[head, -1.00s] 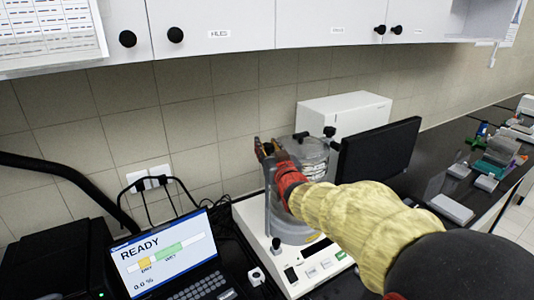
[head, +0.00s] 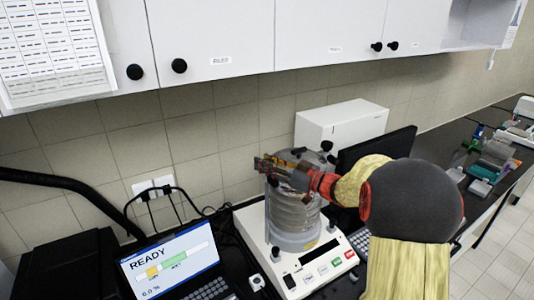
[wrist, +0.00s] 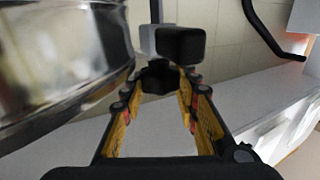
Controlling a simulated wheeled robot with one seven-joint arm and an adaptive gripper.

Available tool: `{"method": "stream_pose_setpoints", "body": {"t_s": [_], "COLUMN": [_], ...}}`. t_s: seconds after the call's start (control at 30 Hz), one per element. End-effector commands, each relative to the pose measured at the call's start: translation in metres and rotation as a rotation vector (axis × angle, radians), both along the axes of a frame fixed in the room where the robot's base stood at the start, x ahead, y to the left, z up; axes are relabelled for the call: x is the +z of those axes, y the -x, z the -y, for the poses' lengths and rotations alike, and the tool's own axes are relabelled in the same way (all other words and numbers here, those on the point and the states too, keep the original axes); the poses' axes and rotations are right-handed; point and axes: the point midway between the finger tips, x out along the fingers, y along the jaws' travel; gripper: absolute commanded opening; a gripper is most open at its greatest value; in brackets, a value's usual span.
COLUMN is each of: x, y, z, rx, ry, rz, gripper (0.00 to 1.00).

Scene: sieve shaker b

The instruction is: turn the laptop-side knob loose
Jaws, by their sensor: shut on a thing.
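The sieve shaker (head: 296,218) stands on the bench with a stack of clear round sieves under a lid. My gripper (head: 265,164) reaches in from the right, over the shaker top, to its laptop side. In the wrist view my gripper (wrist: 158,85) is shut on the black laptop-side knob (wrist: 159,78), which sits between the yellow-padded fingertips. In the head view the fingers mostly hide this knob.
A dark monitor (head: 375,147) and a white box (head: 341,123) stand behind and right of the shaker. White cupboards (head: 220,35) hang above. Cables and a wall socket (head: 153,188) are behind the laptop. The sieve wall (wrist: 65,60) is close to the fingers.

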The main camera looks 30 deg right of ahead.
Motion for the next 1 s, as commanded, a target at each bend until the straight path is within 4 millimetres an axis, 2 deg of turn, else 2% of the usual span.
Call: {"method": "stream_pose_setpoints", "body": {"t_s": [0.03, 0.4, 0.97, 1.0], "x": [0.0055, 0.0039, 0.0041, 0.0042], "y": [-0.0013, -0.0011, -0.0013, -0.0013], "z": [0.0024, 0.0009, 0.0004, 0.0004], "rx": [0.030, 0.195, 0.225, 0.224], "ry": [0.001, 0.003, 0.004, 0.004], "rz": [0.004, 0.007, 0.009, 0.009], "gripper": [0.05, 0.05, 0.05, 0.32]}}
